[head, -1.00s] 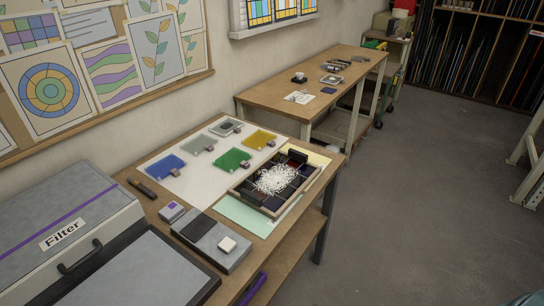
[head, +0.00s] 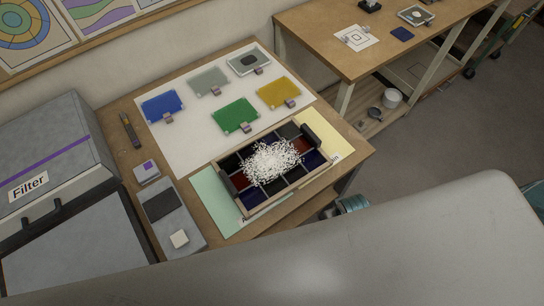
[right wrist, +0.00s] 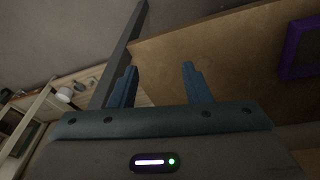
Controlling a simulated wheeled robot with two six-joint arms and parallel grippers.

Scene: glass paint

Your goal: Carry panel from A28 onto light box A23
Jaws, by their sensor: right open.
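In the head view, a wood-framed panel (head: 234,205) of dark blue, red and black squares lies on the near table. A heap of white granules (head: 272,160) covers its middle, and dark blocks sit at its two ends. The labels A28 and A23 are not readable, and I cannot tell which surface is the light box. In the right wrist view, my right gripper (right wrist: 160,86) is open with nothing between its fingers. It faces the wooden table side and a dark table leg, apart from the panel. My left gripper is not in view.
Blue (head: 160,106), green (head: 235,116) and yellow (head: 278,93) glass sheets lie on a white sheet (head: 190,150). A grey Filter case (head: 60,140) stands at left. A second table (head: 330,45) stands behind, with grey floor between. A purple-edged item (right wrist: 283,50) shows in the right wrist view.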

